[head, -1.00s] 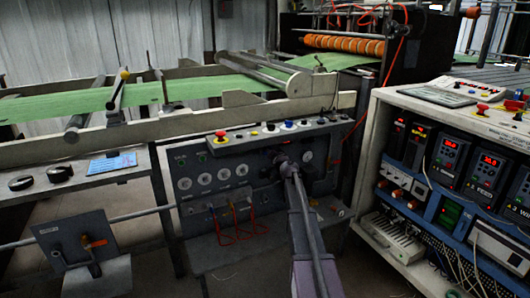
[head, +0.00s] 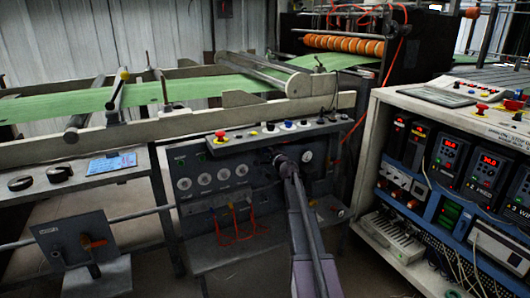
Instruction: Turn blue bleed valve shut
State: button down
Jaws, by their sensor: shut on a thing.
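My gripper (head: 283,160) is at the right part of the dark control panel (head: 200,160), below its sloped button strip. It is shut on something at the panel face. My own wrist and arm hide what it holds, so I cannot make out the blue bleed valve or its handle angle there. A small blue fitting (head: 212,210) shows lower on the panel, left of the red hoses (head: 234,222) and apart from my gripper. I cannot tell whether it is a valve.
A red mushroom button (head: 220,135) and several other buttons line the strip above my gripper. A white cabinet (head: 385,105) with several drives stands close on the right. Green web runs behind.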

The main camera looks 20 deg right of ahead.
dwell(0.4)
jog(key=c, duration=0.7)
grip_release()
jog(key=shift+o, duration=0.2)
jog(key=s, duration=1.2)
jog(key=shift+d, duration=0.25)
